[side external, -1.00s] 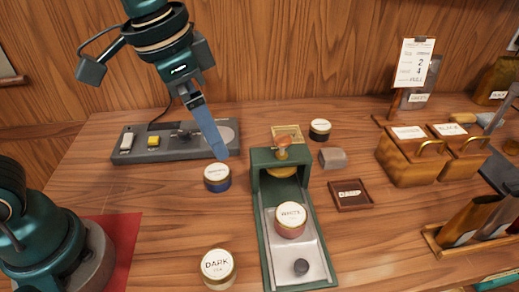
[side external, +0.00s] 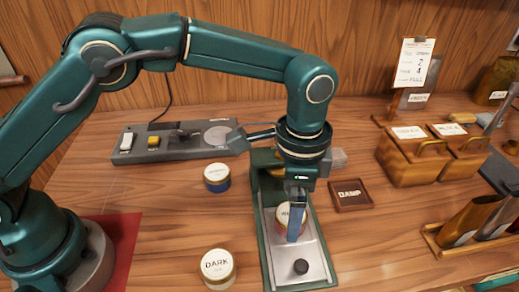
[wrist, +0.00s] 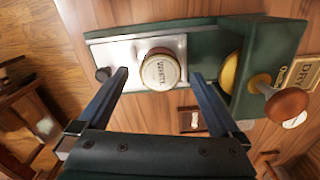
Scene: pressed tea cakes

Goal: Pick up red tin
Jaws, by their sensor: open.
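The red tin (side external: 283,216) has a cream lid lettered WHITE and sits upright on the metal plate of the green press. In the side external view my gripper (side external: 296,238) hangs in front of it and hides part of it. In the wrist view the red tin (wrist: 160,70) shows between and beyond the two blue fingers of my gripper (wrist: 160,74). The fingers stand wide apart, one to each side of the tin, with gaps on both sides. I cannot tell whether the fingertips are down at the tin's height.
The green press (side external: 264,240) has a dark knob (side external: 300,267) at its front end. A blue tin (side external: 217,179) and a DARK tin (side external: 218,267) stand to its left. A small brown tray (side external: 349,196) lies to its right. A grey device (side external: 180,141) is behind.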

